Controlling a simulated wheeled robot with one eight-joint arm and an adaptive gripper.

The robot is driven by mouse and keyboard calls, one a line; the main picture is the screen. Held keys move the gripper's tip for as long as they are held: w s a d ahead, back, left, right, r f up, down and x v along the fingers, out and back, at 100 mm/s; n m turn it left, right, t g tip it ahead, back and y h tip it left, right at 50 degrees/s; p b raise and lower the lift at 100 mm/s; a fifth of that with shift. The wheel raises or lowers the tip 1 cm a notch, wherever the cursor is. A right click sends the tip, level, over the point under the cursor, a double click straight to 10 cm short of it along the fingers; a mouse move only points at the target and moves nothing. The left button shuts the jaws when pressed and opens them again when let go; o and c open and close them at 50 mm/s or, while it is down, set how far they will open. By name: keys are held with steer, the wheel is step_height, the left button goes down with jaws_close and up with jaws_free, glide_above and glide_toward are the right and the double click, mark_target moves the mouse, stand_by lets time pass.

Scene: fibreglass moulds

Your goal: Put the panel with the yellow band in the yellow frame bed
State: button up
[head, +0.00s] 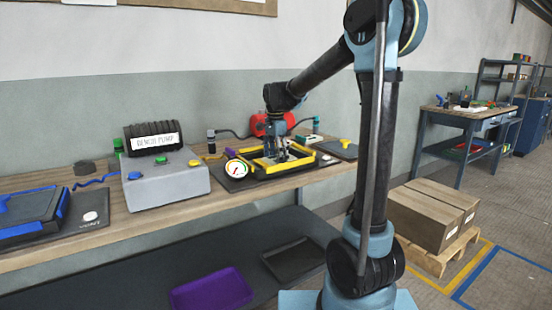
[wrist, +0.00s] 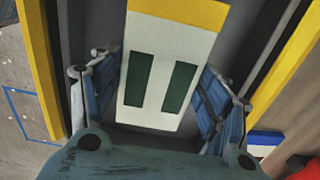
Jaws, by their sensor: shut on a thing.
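The panel with the yellow band (wrist: 165,60) is white, with two dark green rectangles and a yellow strip at its far end. My gripper (wrist: 158,98) is shut on it, with blue finger pads at its left and right edges. In the head view my gripper (head: 273,142) points down over the yellow frame bed (head: 264,170). In the wrist view the frame's yellow sides (wrist: 38,65) run left and right of the panel, with dark bed surface between. The panel is slightly tilted against them. I cannot tell whether it touches the bed.
A round gauge (head: 237,169) stands at the frame's left front. Left of it are a grey bench pump (head: 165,184) and a blue-edged bed (head: 32,212). A red object (head: 262,122) is behind my gripper. A purple tray (head: 212,290) lies on the lower shelf.

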steer(key=o, duration=1.1)
step_height(320, 180, up, 12)
steer(key=s+d, duration=0.2)
steer(key=s+d+f+n, duration=0.1)
steer(key=s+d, duration=0.1)
steer(key=s+d+f+n, duration=0.1)
steer(key=s+d, duration=0.1)
steer(key=d, duration=0.1)
steer(key=shift+s+f, duration=0.1)
steer(key=shift+s, duration=0.2)
steer(key=s+d+f+n, duration=0.3)
steer(key=s+d+f, duration=0.2)
steer(key=s+f, duration=0.2)
steer(key=s+d+f+n+t, duration=0.1)
steer(key=s+d+f+n, duration=0.2)
steer(key=s+d+f, duration=0.2)
steer(key=s+d+f+n+t, duration=0.1)
steer(key=s+d+f+n, duration=0.2)
steer(key=s+f, duration=0.8)
steer(key=shift+s+d, duration=0.9)
steer(key=shift+s, duration=0.2)
